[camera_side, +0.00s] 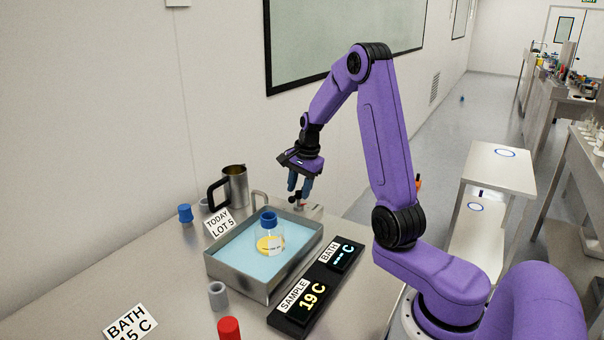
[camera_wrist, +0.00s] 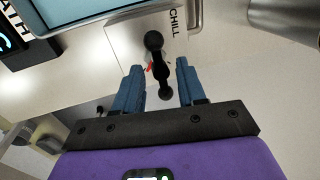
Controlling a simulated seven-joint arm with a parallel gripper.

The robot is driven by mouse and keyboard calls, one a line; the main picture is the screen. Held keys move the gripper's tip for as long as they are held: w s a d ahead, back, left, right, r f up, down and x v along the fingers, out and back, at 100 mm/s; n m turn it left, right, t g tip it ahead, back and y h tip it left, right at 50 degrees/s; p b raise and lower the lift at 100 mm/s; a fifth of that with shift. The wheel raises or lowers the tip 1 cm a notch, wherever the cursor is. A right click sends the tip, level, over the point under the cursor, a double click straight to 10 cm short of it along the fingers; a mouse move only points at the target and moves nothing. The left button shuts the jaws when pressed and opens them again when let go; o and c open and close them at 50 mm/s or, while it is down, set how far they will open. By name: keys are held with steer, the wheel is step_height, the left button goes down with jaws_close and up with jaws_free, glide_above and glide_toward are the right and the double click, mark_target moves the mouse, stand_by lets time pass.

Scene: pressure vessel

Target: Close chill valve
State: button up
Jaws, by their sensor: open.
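The chill valve shows in the wrist view as a black lever handle (camera_wrist: 155,58) with a round knob at each end, on a pale block marked CHILL (camera_wrist: 175,24). A small red mark sits beside the handle. My gripper (camera_wrist: 160,66) is open, with one blue finger on each side of the handle; I cannot tell whether either touches it. In the side view, my gripper (camera_side: 298,190) points down over the valve block (camera_side: 310,211) at the far right corner of the bath tray (camera_side: 262,290). The fingers partly hide the valve there.
A bottle (camera_side: 269,238) with a blue cap and yellow contents stands in the bath's blue liquid. A display (camera_side: 317,287) reads SAMPLE 19 C, with dashes for BATH. A steel jug (camera_side: 235,187), blue cap (camera_side: 185,213), grey cup (camera_side: 218,295) and red-capped item (camera_side: 229,328) stand around the tray.

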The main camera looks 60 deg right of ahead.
steer(key=s+r, duration=0.3)
steer(key=r, duration=1.4)
steer(key=shift+s, duration=0.2)
steer(key=shift+f, duration=0.1)
steer(key=s+a+f+n+g, duration=0.1)
steer(key=s+a+f+n, duration=0.2)
steer(key=a+n, duration=0.65)
steer(key=s+a+f+n, duration=0.25)
steer(key=a+n, duration=0.35)
steer(key=a, duration=0.6)
steer(key=s+a+f+n, duration=0.2)
steer(key=s+f+n, duration=0.1)
steer(key=s+n, duration=0.4)
steer(key=s+a+f+n+g, duration=0.1)
steer(key=s+a+f+n, duration=0.2)
steer(key=s+n, duration=0.5)
steer(key=s, duration=0.4)
steer(key=shift+s+a+f, duration=0.15)
steer(key=shift+s+a, duration=0.05)
steer(key=shift+s, duration=0.15)
